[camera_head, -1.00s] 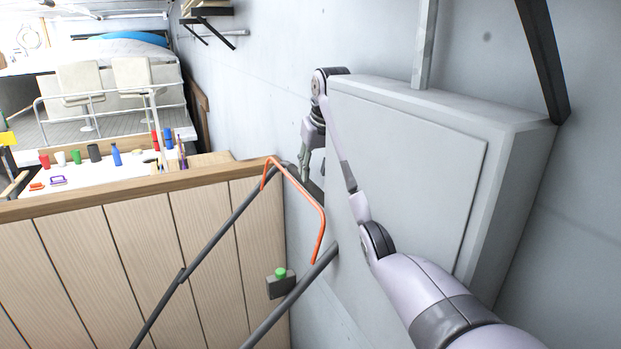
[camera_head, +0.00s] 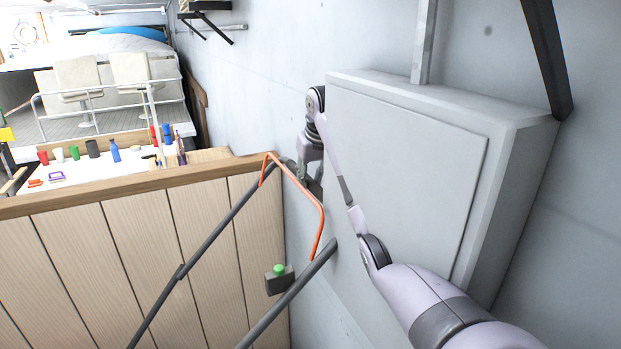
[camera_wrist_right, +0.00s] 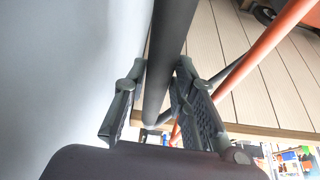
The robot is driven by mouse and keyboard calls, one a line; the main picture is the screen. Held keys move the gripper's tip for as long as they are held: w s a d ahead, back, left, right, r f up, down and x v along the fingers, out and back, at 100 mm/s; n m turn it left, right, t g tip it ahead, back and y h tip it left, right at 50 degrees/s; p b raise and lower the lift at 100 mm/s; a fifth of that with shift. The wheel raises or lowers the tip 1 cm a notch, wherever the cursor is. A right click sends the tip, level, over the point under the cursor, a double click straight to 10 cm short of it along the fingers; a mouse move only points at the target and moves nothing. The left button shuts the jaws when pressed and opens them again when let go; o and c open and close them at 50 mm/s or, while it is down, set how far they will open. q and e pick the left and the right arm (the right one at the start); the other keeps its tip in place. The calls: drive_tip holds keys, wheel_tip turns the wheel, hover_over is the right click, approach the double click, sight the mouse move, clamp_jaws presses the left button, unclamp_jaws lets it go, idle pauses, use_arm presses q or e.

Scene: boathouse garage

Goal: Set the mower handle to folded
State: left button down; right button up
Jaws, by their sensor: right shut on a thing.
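The mower handle is a dark grey tube frame (camera_head: 222,225) with an orange bail bar (camera_head: 318,212) and a small box with a green button (camera_head: 280,270). It stands raised at a slant in front of the wood-panelled partition. My right gripper (camera_head: 307,172) is at the top bar of the handle, close to the wall, partly hidden by my arm. In the right wrist view the dark handle tube (camera_wrist_right: 168,45) runs between the two fingers (camera_wrist_right: 158,100), which are shut on it. The orange bar (camera_wrist_right: 262,52) passes to the right. The mower body is out of view. My left gripper is not in view.
A grey wall cabinet (camera_head: 410,170) stands right beside my right arm. The wooden partition (camera_head: 110,260) with its top rail lies behind the handle. Beyond it is a white worktop (camera_head: 105,172) with several cups and bottles.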

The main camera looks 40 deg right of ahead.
clamp_jaws()
drive_tip(key=w+a+r+h, duration=0.2)
drive_tip(key=a+r, duration=0.4)
drive_tip(key=a, duration=0.4)
drive_tip(key=w+a+r+n+g+h, duration=0.1)
drive_tip(key=w+a+r+h, duration=0.2)
drive_tip(key=a+r, duration=0.4)
drive_tip(key=a, duration=0.4)
drive_tip(key=shift+w, duration=0.15)
drive_tip(key=shift+a, duration=0.1)
drive_tip(key=shift+o, duration=1.3)
unclamp_jaws()
drive_tip(key=shift+o, duration=1.2)
drive_tip(key=shift+a+f, duration=0.1)
drive_tip(key=shift+a, duration=0.05)
